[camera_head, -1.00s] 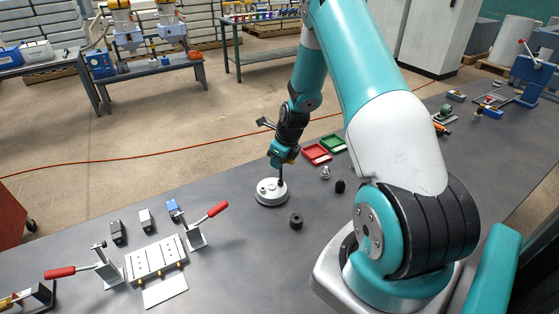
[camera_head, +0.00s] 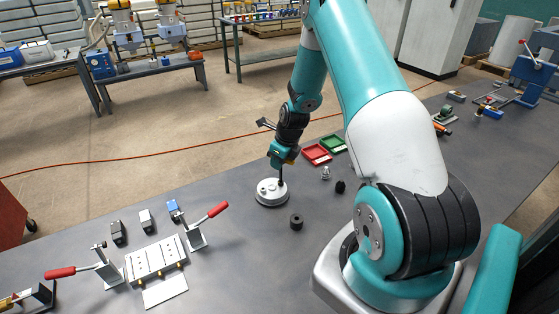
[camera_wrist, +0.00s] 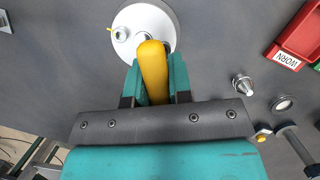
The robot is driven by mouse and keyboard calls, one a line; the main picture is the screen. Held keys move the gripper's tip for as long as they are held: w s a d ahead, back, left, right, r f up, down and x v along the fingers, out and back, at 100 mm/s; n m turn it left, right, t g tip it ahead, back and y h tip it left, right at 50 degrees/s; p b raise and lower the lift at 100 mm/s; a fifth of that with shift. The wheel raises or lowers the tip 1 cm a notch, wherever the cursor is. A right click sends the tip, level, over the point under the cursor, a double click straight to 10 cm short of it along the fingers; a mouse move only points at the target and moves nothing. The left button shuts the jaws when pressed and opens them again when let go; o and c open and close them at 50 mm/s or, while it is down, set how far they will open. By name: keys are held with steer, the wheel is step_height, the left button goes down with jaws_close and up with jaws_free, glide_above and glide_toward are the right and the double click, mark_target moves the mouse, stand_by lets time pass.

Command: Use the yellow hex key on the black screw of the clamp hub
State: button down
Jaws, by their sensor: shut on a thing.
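My gripper (camera_head: 282,168) points down over a round white base (camera_head: 271,198) on the grey bench. In the wrist view its teal fingers are shut on the yellow hex key (camera_wrist: 153,70). The key's far end covers part of the same white base (camera_wrist: 163,14). A small silver cylindrical fitting (camera_wrist: 121,34) stands on the base, left of the key, with a small yellow bit beside it. I cannot make out the black screw; the key and fingers hide that part of the base. Whether the key tip sits in the screw cannot be told.
A red tray (camera_head: 316,154) and a green tray (camera_head: 333,144) lie behind to the right. A black ring (camera_head: 296,221), a black knob (camera_head: 340,186) and a silver fitting (camera_head: 325,172) stand near the base. A fixture with red-handled clamps (camera_head: 155,259) is at front left.

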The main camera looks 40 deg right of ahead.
steer(key=shift+f+b, duration=0.45)
steer(key=shift+f, duration=0.2)
steer(key=c, duration=1.6)
jaws_free()
jaws_close()
